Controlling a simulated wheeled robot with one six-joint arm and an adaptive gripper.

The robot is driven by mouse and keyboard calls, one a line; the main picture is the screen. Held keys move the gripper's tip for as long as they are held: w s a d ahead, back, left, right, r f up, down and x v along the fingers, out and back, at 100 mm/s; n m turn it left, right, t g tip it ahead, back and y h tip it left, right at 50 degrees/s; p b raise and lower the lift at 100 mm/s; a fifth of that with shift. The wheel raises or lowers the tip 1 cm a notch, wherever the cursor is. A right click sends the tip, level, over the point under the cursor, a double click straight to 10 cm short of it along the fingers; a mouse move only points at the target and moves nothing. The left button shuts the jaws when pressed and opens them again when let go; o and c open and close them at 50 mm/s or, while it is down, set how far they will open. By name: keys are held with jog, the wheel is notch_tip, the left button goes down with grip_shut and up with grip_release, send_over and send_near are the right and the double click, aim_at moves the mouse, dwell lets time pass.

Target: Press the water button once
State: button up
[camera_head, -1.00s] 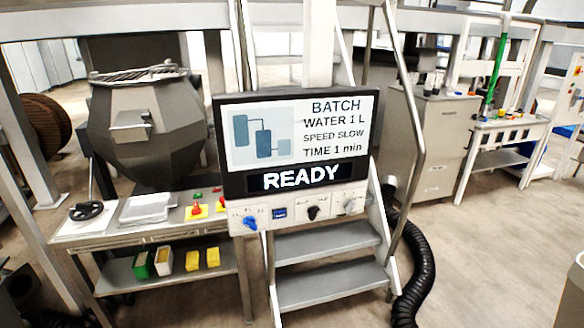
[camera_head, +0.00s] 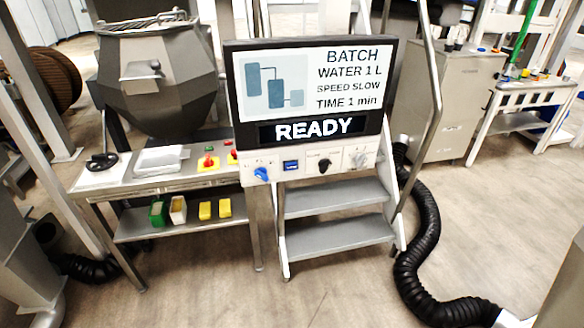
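A control panel (camera_head: 362,154) sits under a dark-framed screen (camera_head: 312,86) that reads BATCH, WATER 1 L, SPEED SLOW, TIME 1 min and READY. My gripper is not in view.
A bench (camera_head: 165,176) left of the panel carries a handwheel (camera_head: 102,161) and red and green buttons. A big grey drum (camera_head: 155,80) hangs above it. Metal steps (camera_head: 335,233) stand below the panel. A black hose (camera_head: 421,255) lies on the floor at right.

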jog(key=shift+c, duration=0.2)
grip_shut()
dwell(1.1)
